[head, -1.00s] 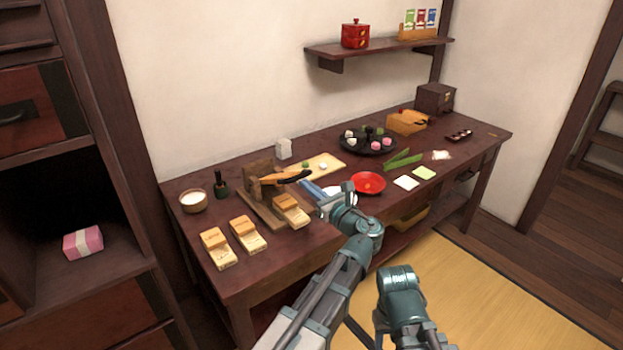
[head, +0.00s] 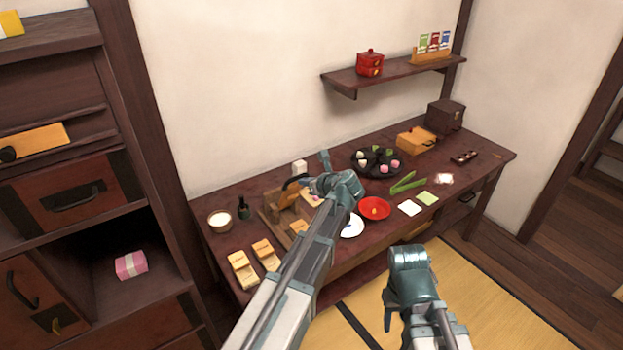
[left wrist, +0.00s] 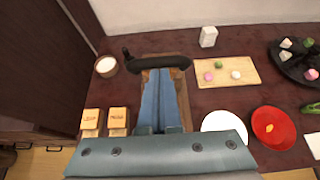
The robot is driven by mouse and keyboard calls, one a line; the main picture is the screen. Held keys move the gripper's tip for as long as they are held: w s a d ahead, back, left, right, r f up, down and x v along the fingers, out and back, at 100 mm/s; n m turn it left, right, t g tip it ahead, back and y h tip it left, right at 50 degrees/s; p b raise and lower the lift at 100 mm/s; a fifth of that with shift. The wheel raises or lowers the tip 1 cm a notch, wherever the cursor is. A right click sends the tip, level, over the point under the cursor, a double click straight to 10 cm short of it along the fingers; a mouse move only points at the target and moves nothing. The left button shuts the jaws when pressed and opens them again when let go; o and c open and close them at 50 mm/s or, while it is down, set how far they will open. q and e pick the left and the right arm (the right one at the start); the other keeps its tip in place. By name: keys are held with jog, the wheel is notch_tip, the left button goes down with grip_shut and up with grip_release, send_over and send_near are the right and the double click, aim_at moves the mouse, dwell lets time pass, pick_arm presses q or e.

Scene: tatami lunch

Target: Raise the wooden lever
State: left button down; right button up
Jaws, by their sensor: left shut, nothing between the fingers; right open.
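The wooden lever (head: 291,188) belongs to a small wooden press (head: 273,207) on the dark table. In the left wrist view a dark bar, apparently the lever (left wrist: 152,64), crosses over the ends of my fingers. My left gripper (left wrist: 158,76) is shut and empty, its blue fingers side by side with their tips partly hidden by the bar. I cannot tell whether they touch it.
Wooden boxes (left wrist: 118,119) stand left of the press and a white bowl (left wrist: 106,66) behind them. A cutting board (left wrist: 245,74) with sweets lies to the right, with a white plate (head: 352,228) and red plate (head: 375,205). A wall shelf (head: 385,76) hangs above.

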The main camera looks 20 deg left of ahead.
pick_arm(q)
jog(key=w+a+r+p, duration=0.1)
jog(key=p, duration=0.1)
jog(key=w+a+r+g+h+p, duration=0.1)
jog(key=w+a+r+p, duration=0.1)
jog(key=p, duration=0.1)
jog(key=w+a+r+g+h+p, duration=0.1)
jog(key=a+p, duration=0.1)
jog(key=shift+w+a+r+p, duration=0.15)
jog(key=shift+w+a+p, duration=0.1)
jog(key=shift+p, duration=0.05)
jog(key=w+a+g+h+p, duration=0.1)
jog(key=w+a+h+p, duration=0.1)
jog(key=a, duration=0.4)
jog(key=w+p, duration=0.1)
jog(key=w, duration=0.1)
jog(key=shift+w+a+r, duration=0.15)
jog(key=shift+w+r, duration=0.1)
jog(key=shift+w, duration=0.1)
jog(key=shift+a, duration=0.1)
jog(key=shift+r, duration=0.15)
